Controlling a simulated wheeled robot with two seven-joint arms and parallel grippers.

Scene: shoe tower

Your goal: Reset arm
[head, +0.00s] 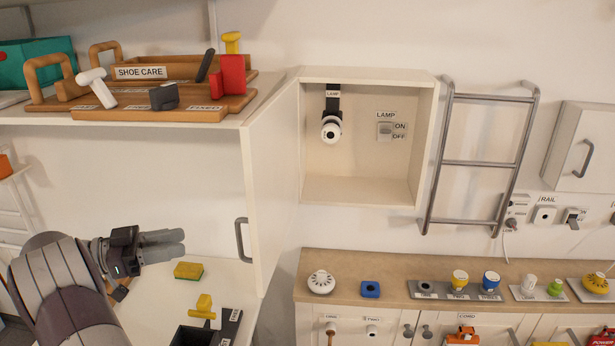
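My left arm comes in at the lower left. Its gripper (166,245) points right, over the white lower surface below the shoe care shelf. Its two grey fingers lie close together, with no gap and nothing visible between them. My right gripper is not in view.
A wooden shoe care tray (140,105) with brushes stands on the shelf above. An open cabinet door with a handle (242,241) stands right of the gripper. A counter (395,262) with several small items and a metal rack (480,162) are further right.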

